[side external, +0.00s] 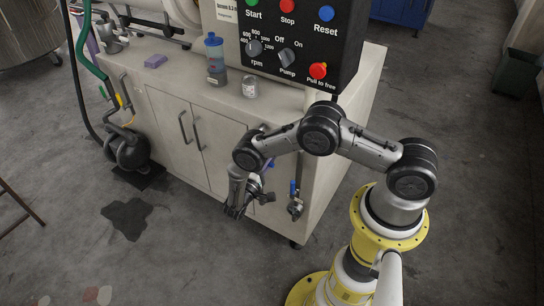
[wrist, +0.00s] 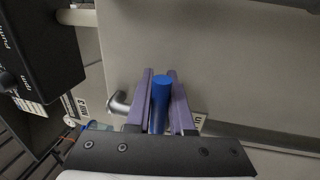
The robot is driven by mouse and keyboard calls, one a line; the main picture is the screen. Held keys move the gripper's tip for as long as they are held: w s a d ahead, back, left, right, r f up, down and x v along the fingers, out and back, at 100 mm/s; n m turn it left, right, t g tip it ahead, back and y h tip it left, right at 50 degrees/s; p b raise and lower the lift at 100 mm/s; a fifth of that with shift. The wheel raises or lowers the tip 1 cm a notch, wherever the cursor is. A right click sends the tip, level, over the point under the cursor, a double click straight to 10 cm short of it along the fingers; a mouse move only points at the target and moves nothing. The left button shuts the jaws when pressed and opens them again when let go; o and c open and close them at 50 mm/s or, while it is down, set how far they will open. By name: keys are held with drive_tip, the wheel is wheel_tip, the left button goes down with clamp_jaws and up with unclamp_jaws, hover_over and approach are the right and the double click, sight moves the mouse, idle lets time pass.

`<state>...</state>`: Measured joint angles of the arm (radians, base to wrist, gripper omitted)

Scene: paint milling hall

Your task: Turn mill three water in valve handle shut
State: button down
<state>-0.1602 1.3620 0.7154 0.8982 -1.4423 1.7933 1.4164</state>
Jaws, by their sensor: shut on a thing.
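My gripper (wrist: 160,73) is shut on a blue valve handle (wrist: 160,92) in the wrist view. Its two purple fingers lie along either side of the handle. A bent metal pipe (wrist: 119,106) shows to the left of the fingers, against the pale cabinet. A label reading "M 3" (wrist: 81,106) is partly visible beside it; its full wording is cut off. In the side external view my gripper is low by the cabinet's end, and my arm hides much of the held handle and its valve body.
Another valve with an upright blue handle (side external: 293,188) is on the cabinet (side external: 222,172), right of my gripper. The black control box (side external: 290,45) hangs above. A blue-capped bottle (side external: 215,62) and a small can (side external: 250,87) stand on the top. Floor in front is open.

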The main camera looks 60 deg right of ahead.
drive_tip(key=c, duration=0.8)
unclamp_jaws()
drive_tip(key=a+f, duration=0.1)
drive_tip(key=a, duration=0.8)
drive_tip(key=a+f, duration=0.1)
drive_tip(key=a, duration=0.3)
drive_tip(key=shift+a+f, duration=0.3)
drive_tip(key=shift+f, duration=0.05)
